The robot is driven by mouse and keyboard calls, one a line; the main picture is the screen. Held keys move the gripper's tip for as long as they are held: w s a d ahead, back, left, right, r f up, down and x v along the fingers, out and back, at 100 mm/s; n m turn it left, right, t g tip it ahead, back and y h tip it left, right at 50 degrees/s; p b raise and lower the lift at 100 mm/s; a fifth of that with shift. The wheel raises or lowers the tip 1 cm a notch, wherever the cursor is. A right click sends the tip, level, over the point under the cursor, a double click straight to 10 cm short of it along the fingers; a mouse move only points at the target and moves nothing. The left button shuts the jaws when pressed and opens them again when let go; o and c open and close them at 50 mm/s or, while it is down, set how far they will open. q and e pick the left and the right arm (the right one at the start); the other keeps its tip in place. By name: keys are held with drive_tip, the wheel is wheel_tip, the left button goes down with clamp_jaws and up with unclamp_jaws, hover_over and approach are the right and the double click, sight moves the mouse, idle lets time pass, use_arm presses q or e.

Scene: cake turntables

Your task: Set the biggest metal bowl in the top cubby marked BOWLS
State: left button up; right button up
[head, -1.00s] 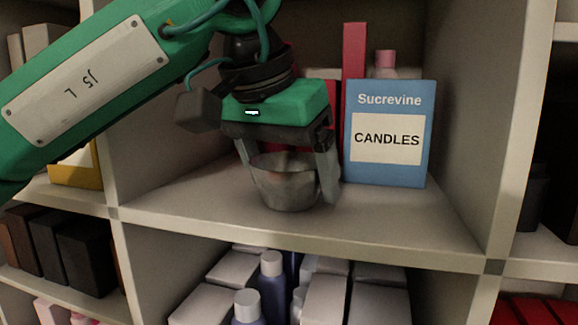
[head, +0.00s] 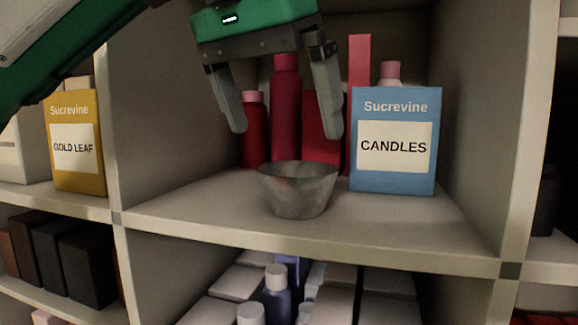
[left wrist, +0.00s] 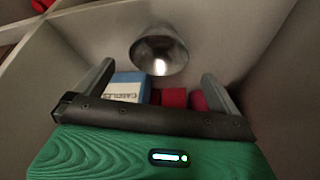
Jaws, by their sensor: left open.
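A metal bowl (head: 297,190) stands upright on the floor of the middle cubby, near its front edge, to the left of the blue CANDLES box. My left gripper (head: 288,133) is open and empty above and behind the bowl, its two fingers apart and clear of it. In the left wrist view the bowl (left wrist: 159,52) lies beyond the spread fingers (left wrist: 160,80). No BOWLS label shows in these frames. My right gripper is not in view.
The blue CANDLES box (head: 392,142) stands right of the bowl. Red bottles (head: 286,115) and red boxes stand behind. A yellow GOLD LEAF box (head: 75,142) is in the left cubby. Bottles and pale boxes fill the cubby below. Bare shelf (head: 190,205) lies left of the bowl.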

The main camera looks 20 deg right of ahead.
use_arm(q)
drive_tip(key=v, duration=0.3)
drive_tip(key=shift+s+r, duration=0.1)
drive_tip(key=shift+r, duration=0.25)
drive_tip(key=shift+a, duration=0.1)
